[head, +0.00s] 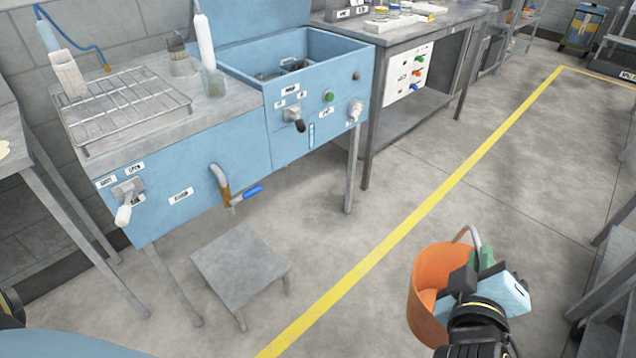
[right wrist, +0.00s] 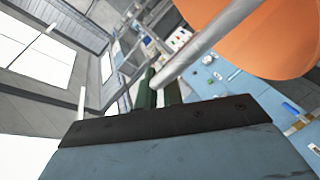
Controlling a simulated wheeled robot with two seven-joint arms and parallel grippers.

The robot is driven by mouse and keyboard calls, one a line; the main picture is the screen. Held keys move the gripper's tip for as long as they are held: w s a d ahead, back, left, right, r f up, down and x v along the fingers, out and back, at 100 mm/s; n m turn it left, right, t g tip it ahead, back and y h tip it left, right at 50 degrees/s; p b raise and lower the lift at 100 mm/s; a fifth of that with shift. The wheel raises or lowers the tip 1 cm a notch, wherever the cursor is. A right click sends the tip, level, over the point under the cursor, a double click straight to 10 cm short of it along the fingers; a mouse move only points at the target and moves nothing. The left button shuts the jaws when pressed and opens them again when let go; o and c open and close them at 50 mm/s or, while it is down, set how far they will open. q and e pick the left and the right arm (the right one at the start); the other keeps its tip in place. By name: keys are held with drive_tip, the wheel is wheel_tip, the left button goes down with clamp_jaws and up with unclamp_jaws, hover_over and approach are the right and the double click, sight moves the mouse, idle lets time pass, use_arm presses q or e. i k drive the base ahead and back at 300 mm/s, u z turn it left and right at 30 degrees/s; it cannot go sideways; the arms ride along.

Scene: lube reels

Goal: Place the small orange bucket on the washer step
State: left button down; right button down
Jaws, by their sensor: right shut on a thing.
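The small orange bucket (head: 428,282) hangs from my right gripper (head: 480,265) at the lower right of the head view, over the floor and right of the yellow line. My right gripper is shut on the bucket's grey handle. In the right wrist view the handle (right wrist: 212,38) runs between the dark green fingers (right wrist: 160,92), and the bucket (right wrist: 270,35) fills the upper right. The washer step, a low grey stool (head: 240,262), stands on the floor in front of the blue washer (head: 235,135), left of the bucket and apart from it. Its top is bare. My left gripper is not in view.
A drain tap with a blue lever (head: 245,192) juts from the washer above the step. A white-handled lever (head: 125,205) sticks out at the washer's left. A grey workbench (head: 372,95) stands beyond. Floor between bucket and step is clear. Metal shelving (head: 608,290) stands at the right edge.

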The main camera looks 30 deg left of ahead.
sight(252, 262)
drive_tip(key=i, duration=0.6)
drive_tip(key=u, duration=2.15)
